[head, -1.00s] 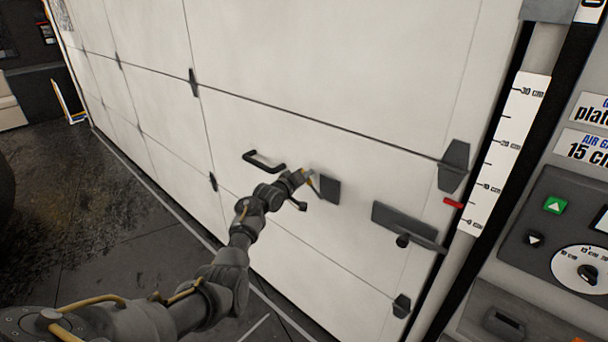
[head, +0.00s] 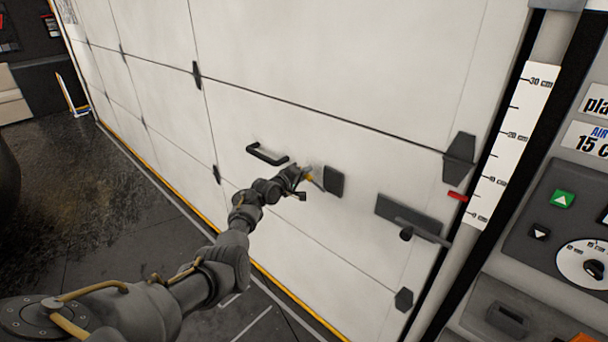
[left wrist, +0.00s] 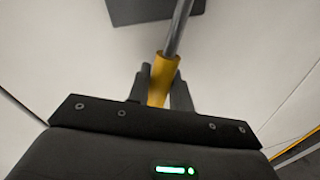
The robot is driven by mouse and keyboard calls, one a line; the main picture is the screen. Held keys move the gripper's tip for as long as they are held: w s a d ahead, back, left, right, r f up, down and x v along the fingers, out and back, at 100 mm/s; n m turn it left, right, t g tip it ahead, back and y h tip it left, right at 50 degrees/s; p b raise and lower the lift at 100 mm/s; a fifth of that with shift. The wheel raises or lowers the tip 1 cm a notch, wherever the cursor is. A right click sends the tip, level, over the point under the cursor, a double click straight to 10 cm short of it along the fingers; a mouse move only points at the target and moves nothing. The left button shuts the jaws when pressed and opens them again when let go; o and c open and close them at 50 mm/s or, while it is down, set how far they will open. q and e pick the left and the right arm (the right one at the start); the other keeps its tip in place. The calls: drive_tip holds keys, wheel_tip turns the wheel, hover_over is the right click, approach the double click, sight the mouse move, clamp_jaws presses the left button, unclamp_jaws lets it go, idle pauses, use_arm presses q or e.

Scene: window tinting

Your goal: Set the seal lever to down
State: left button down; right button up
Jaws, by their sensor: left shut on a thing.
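The seal lever is a grey metal rod with a yellow grip (left wrist: 160,82), fixed to a dark square plate (head: 334,180) on the white door. In the left wrist view the rod (left wrist: 178,28) runs up from the grip to the dark plate at the top. My left gripper (left wrist: 160,92) is shut on the yellow grip, one finger on each side. In the head view my left gripper (head: 305,180) is just left of the plate, with the rod between them sloping down to the right. My right gripper is not in view.
A black pull handle (head: 267,153) is above and left of my gripper. A dark latch plate with a bar (head: 410,220) is to the right. Beyond it are a height scale with a red pointer (head: 457,197) and a control panel (head: 560,235). Dark floor is open at left.

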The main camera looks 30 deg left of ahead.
use_arm(q)
drive_tip(key=c, duration=1.3)
unclamp_jaws()
drive_tip(key=shift+w+f, duration=0.1)
drive_tip(key=shift+f, duration=0.05)
drive_tip(key=v, duration=1.1)
drive_tip(key=shift+w, duration=0.1)
